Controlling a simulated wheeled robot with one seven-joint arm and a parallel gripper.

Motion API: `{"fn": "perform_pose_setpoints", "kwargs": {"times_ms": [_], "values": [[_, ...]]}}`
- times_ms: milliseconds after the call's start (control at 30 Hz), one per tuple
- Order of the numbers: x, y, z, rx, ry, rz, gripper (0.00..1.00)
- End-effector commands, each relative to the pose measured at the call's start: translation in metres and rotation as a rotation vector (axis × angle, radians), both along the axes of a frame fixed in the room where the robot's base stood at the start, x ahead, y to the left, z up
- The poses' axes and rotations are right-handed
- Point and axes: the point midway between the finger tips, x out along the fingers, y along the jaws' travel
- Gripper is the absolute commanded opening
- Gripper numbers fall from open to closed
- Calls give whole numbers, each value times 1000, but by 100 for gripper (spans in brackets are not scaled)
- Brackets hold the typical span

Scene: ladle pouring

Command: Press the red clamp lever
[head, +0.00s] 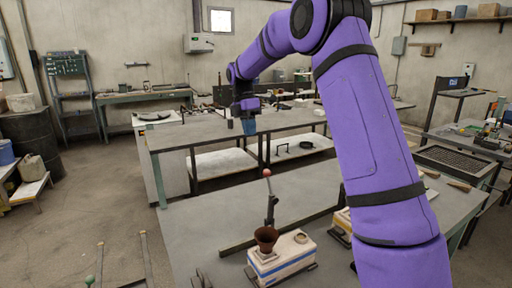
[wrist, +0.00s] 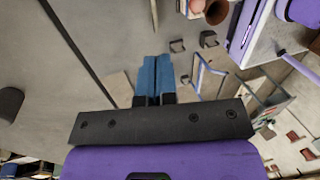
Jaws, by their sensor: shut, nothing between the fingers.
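The clamp lever is a dark upright rod with a red ball knob (head: 267,173) in the head view. It rises behind a white, blue-striped block (head: 290,252) on the near table. A brown cup (head: 265,238) sits at the block's left end and also shows at the top of the wrist view (wrist: 216,12). My gripper (head: 249,127) appears above and left of the red knob in the head view, apart from it. In the wrist view its blue fingers (wrist: 153,78) are together and empty. I cannot make out the red knob in the wrist view.
My purple arm covers the right of the near table (head: 195,215) and partly hides a second block (head: 342,224). A dark bar lies behind the first block. A long grey workbench (head: 170,138) stands farther back. A green knob (head: 89,279) shows at bottom left.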

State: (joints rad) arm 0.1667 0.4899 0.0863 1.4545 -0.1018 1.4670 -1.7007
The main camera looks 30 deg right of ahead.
Motion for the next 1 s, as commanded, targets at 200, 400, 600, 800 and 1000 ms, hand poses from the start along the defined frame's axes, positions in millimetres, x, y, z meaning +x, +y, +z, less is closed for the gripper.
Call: {"fn": "perform_pose_setpoints", "kwargs": {"times_ms": [200,400,600,800,1000], "values": [[-10,-1,-33,1,6,0,0],[-20,-2,-70,1,5,0,0],[-38,-5,-92,0,3,-1,0],[-58,-7,-98,0,2,-1,0],[-64,-7,-99,0,2,-1,0]]}}
